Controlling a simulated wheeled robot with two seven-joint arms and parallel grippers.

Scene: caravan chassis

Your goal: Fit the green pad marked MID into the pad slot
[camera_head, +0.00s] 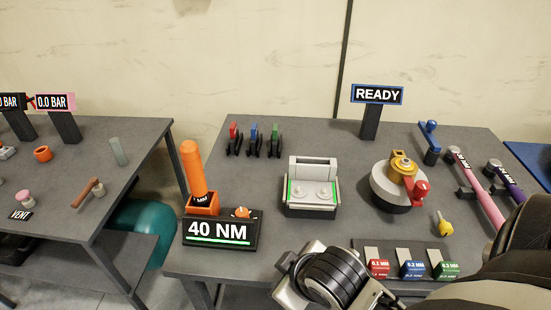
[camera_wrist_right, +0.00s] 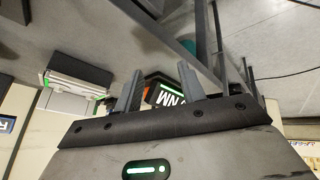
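A small green piece (camera_head: 275,141) stands upright at the right end of a row of three in dark holders at the back left of the table. I take it for the green pad; no MID mark is legible. A grey-white fixture (camera_head: 312,190) with green-edged sides and two round studs sits mid-table and looks like the pad slot; I see no pad in it. It also shows at the left of the right wrist view (camera_wrist_right: 80,85). My right gripper (camera_wrist_right: 160,82) is open and empty, near the table's front edge. My left gripper is not in view.
A red piece (camera_head: 233,138) and a blue piece (camera_head: 254,138) stand beside the green one. An orange-handled tool (camera_head: 193,170) stands by the 40 NM display (camera_head: 218,232). A round hub (camera_head: 395,187) and a block rack (camera_head: 412,268) are to the right.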

